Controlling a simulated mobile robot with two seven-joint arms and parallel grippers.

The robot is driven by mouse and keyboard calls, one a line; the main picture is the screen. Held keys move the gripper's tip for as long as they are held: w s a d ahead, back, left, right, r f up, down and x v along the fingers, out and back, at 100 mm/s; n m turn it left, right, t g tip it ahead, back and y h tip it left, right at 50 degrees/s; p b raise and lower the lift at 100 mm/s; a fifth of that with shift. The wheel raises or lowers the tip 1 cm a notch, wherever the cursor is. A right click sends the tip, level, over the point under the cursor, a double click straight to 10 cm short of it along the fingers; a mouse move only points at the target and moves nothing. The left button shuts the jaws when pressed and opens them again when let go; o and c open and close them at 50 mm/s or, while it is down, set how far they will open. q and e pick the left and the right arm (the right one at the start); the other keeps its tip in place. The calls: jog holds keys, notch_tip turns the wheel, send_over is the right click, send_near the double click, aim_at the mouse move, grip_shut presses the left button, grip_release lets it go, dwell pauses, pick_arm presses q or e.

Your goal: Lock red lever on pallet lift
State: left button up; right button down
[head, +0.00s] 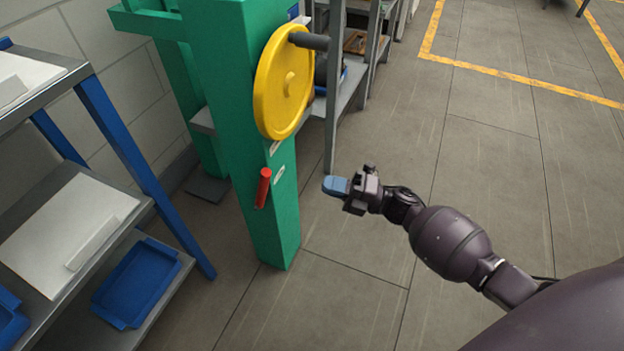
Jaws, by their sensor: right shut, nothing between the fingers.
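The red lever (263,188) sits on the front of the green post of the pallet lift (275,235), low down, below the yellow handwheel (283,82). It is tilted slightly, with its rounded top end up and its lower end down to the left. Small light labels show beside it on the post. My right gripper (336,186) is shut and empty, to the right of the lever and apart from it, with its blue fingertips pointing left towards the post. My left gripper is not in view.
A dark handle (308,41) sticks out from the handwheel. A blue-legged shelf (130,150) with papers and a blue tray (137,283) stands on the left. A grey rack (350,95) stands behind the lift. The floor (500,190) on the right is clear.

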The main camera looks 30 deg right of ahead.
jog(key=shift+v, duration=1.35)
jog(key=shift+r, duration=0.15)
jog(key=s+a+f+m+t+h, duration=0.3)
jog(key=a+f+m+t+h, duration=0.2)
jog(key=a+f+h, duration=0.1)
jog(key=shift+a+f+m, duration=0.4)
jog(key=shift+f, duration=0.4)
jog(key=shift+w, duration=0.1)
